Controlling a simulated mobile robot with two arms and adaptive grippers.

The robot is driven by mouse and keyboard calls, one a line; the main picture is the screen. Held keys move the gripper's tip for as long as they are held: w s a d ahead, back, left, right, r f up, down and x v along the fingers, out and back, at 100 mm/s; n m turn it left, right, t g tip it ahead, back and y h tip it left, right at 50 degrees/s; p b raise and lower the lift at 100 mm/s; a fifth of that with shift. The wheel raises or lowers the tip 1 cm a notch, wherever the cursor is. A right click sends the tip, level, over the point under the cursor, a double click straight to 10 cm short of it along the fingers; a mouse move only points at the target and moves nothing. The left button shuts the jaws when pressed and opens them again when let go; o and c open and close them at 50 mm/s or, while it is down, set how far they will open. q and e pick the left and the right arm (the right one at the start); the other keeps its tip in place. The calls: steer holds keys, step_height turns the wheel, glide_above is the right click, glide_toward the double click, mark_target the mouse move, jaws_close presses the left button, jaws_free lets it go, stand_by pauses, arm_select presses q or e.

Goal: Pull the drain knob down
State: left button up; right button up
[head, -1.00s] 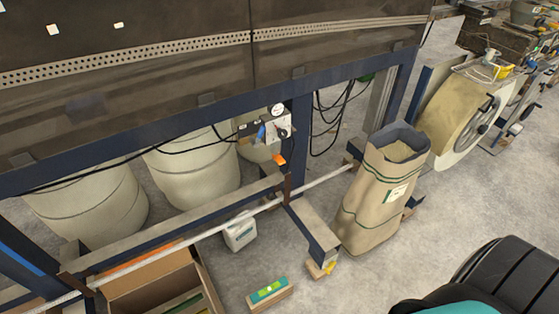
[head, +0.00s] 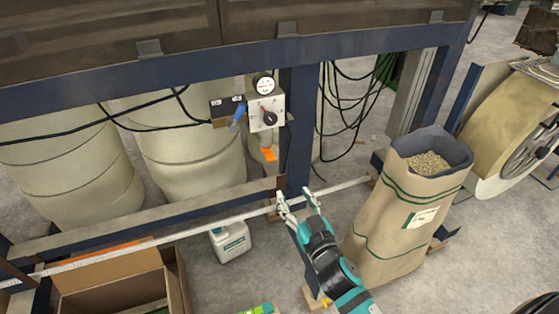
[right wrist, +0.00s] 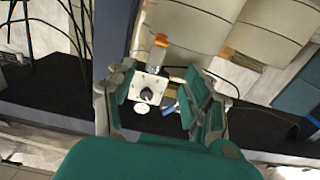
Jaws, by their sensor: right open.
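A pale air unit (head: 266,112) with a round gauge and a black dial is mounted beside the blue post. Below it hangs a bowl with an orange piece (head: 268,155) at its lower end, which looks like the drain knob. In the right wrist view, the unit (right wrist: 148,90) appears upside down between the fingers, with the orange piece (right wrist: 161,40) above it. My right gripper (head: 297,198) is open and empty, below and slightly right of the orange piece, apart from it. My left gripper is out of view.
The blue post (head: 298,130) and a horizontal rail (head: 140,222) stand close to the unit. Black cables (head: 345,95) hang at right. A paper sack (head: 405,210), a white jug (head: 231,241) and a cardboard box (head: 120,290) stand on the floor.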

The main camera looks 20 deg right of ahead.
glide_toward(272, 160)
steer(key=w, duration=1)
steer(key=shift+a+b, duration=0.1)
steer(key=shift+b, duration=0.3)
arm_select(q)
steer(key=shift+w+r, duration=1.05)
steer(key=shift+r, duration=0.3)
arm_select(e)
steer(key=shift+w, duration=0.7)
steer(key=shift+c, duration=0.4)
jaws_close()
